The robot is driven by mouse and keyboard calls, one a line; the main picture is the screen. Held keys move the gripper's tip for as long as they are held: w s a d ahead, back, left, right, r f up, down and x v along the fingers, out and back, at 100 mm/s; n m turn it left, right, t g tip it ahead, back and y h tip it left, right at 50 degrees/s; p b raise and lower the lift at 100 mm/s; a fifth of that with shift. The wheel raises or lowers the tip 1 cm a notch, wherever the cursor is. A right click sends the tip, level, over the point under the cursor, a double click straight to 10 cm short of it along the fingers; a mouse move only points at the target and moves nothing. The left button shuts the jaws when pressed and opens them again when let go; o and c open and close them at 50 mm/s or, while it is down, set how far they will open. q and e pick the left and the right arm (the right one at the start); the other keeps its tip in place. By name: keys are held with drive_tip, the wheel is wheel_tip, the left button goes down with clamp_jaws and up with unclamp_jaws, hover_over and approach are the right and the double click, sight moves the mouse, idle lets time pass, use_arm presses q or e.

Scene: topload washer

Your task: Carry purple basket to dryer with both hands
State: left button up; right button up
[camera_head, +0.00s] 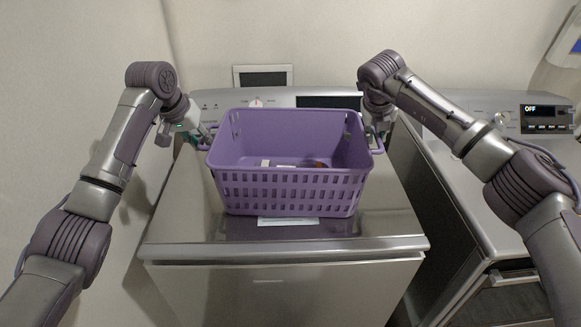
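The purple basket (290,190) is upright over the top of the washer in the middle of the view, with small light and brown items visible inside. My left gripper (203,136) is at the handle on the basket's left side. My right gripper (376,138) is at the handle on its right side. Both sets of fingertips are small and partly covered by the handles, so I cannot tell whether they are closed on them. The dryer (470,205) stands to the right, with a panel reading OFF (546,118).
The washer (180,225) has a flat metallic top with a white label (288,221) by the basket's front edge. Its control panel (225,102) rises behind the basket. A wall is close on the left. The dryer's top looks clear, partly covered by my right arm.

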use_arm(q)
drive_tip(key=shift+w+f, duration=0.1)
drive_tip(key=shift+f, duration=0.2)
use_arm(e)
drive_tip(key=shift+w+d+f, duration=0.1)
drive_tip(key=shift+f, duration=0.2)
use_arm(q)
clamp_jaws()
use_arm(e)
clamp_jaws()
use_arm(q)
drive_tip(key=shift+r, duration=0.1)
use_arm(e)
drive_tip(key=shift+r, duration=0.1)
